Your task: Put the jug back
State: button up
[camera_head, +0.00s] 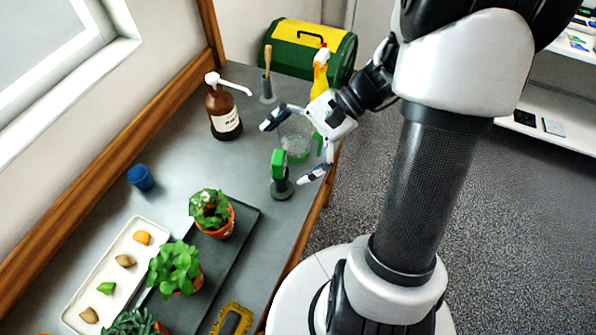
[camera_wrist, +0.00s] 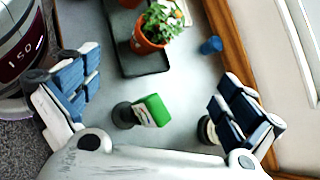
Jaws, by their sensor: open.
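A clear jug (camera_head: 295,143) with green on it stands on the grey bench, in the head view behind and between my gripper's spread fingers. My gripper (camera_head: 291,148) is open above the bench, its fingers pointing left and toward the near side. In the wrist view my gripper (camera_wrist: 165,92) shows both fingers wide apart with nothing held between them. I cannot make out the jug in the wrist view. Whether a finger touches the jug cannot be told.
A green block on a dark stand (camera_head: 279,165) is close to the fingers, also in the wrist view (camera_wrist: 153,110). A brown pump bottle (camera_head: 222,112), a yellow spray bottle (camera_head: 320,76) and a green toolbox (camera_head: 310,50) stand behind. Potted plants on a black tray (camera_head: 245,216) are nearer.

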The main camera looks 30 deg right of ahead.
jog(key=s+a+r+n+t+h, duration=0.3)
jog(key=s+r+n+h, duration=0.7)
jog(key=n, duration=0.4)
jog(key=shift+s+a+h, duration=0.3)
jog(key=shift+s+a, duration=0.1)
jog(key=shift+s, duration=0.5)
